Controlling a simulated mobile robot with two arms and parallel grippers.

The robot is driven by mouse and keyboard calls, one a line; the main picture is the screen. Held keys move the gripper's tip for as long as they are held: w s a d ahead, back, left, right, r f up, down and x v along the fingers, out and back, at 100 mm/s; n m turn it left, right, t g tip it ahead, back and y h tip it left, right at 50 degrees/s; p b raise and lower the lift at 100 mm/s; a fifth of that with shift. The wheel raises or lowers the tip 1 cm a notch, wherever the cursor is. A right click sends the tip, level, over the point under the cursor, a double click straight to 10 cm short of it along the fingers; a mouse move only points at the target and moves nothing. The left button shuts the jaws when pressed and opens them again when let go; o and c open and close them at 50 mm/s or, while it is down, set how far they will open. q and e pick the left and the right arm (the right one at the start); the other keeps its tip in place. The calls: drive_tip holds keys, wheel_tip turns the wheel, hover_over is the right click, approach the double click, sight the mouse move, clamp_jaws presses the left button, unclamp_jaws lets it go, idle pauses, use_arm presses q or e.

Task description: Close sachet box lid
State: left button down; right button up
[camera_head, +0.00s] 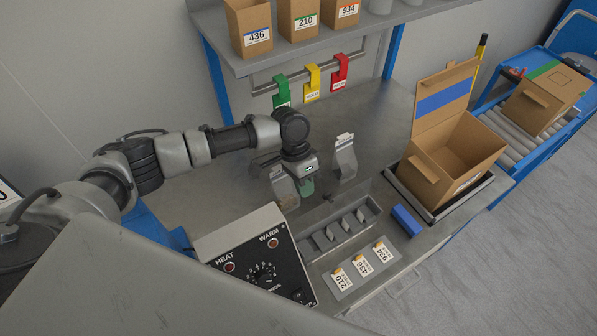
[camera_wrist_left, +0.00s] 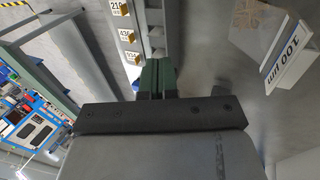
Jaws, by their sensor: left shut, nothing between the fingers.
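The open cardboard box (camera_head: 455,158) stands in a dark tray at the right of the bench. Its lid (camera_head: 443,98), with a blue stripe, stands upright at the back, and a smaller flap (camera_head: 423,168) sticks out at the left. The inside looks empty from here. My left gripper (camera_head: 306,188) points down over the middle of the bench, well left of the box and apart from it. Its green fingers are together in the left wrist view (camera_wrist_left: 158,76), with nothing between them. The box is not recognisable in the left wrist view. My right gripper is not in view.
Grey pouches stand left (camera_head: 284,188) and right (camera_head: 345,157) of my gripper. A slotted rack (camera_head: 338,232), a label plate (camera_head: 362,267), a blue block (camera_head: 407,220) and a heater control box (camera_head: 258,258) lie in front. A shelf (camera_head: 290,54) overhangs the back. Another carton (camera_head: 543,97) sits on rollers.

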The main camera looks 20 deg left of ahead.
sight(311, 218)
use_arm(q)
drive_tip(key=shift+a+p+x, duration=0.2)
drive_tip(key=shift+p+x, duration=0.2)
drive_tip(key=shift+x, duration=2)
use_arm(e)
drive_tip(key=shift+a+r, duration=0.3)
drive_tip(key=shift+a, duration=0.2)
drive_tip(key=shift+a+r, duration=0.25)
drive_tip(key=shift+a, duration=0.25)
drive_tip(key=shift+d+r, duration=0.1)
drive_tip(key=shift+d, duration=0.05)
use_arm(q)
drive_tip(key=shift+s+d+r+p, duration=0.1)
drive_tip(key=shift+s+d+p, duration=0.1)
drive_tip(key=shift+p, duration=0.25)
drive_tip(key=shift+t+y, duration=0.3)
drive_tip(key=shift+y, duration=0.1)
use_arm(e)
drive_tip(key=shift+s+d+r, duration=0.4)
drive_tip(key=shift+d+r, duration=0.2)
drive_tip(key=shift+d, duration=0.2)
use_arm(q)
drive_tip(key=shift+d+p, duration=0.1)
drive_tip(key=shift+p, duration=0.2)
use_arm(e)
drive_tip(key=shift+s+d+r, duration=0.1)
